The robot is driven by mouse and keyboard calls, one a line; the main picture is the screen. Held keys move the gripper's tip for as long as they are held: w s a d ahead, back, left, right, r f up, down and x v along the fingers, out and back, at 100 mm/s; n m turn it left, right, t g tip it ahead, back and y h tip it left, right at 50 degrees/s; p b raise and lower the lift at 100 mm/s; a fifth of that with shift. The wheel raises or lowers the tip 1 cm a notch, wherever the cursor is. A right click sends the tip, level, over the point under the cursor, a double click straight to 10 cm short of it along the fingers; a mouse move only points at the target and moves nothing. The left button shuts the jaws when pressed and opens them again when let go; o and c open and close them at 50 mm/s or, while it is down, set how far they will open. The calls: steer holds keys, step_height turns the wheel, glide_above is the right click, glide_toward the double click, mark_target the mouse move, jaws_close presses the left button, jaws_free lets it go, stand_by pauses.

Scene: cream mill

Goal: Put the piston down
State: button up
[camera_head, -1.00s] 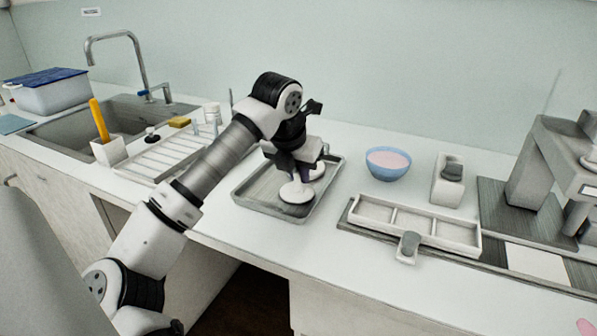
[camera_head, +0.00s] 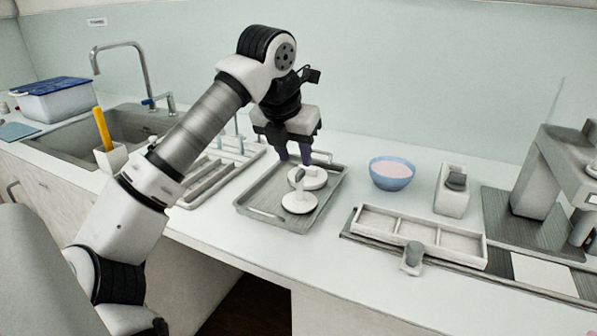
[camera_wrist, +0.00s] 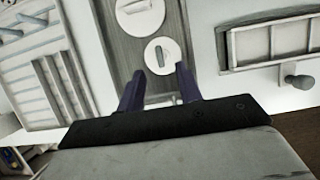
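Two round white pieces with raised grips rest on the grey metal tray (camera_head: 262,211). The front one, which appears to be the piston (camera_head: 299,204), stands upright on its disc; it also shows in the wrist view (camera_wrist: 164,55). The other white disc (camera_head: 314,180) lies just behind it, partly hidden by the piston's stem; it also shows in the wrist view (camera_wrist: 140,14). My gripper (camera_head: 294,160) is above the tray, fingers apart and pointing down. In the wrist view nothing is between its fingertips (camera_wrist: 160,72).
A blue bowl with pink contents (camera_head: 391,174) stands right of the tray. A slatted rack (camera_head: 222,172) and the sink (camera_head: 130,127) are left. A machine (camera_head: 545,165) stands at far right.

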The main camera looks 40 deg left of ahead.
steer(key=shift+v, duration=1.55)
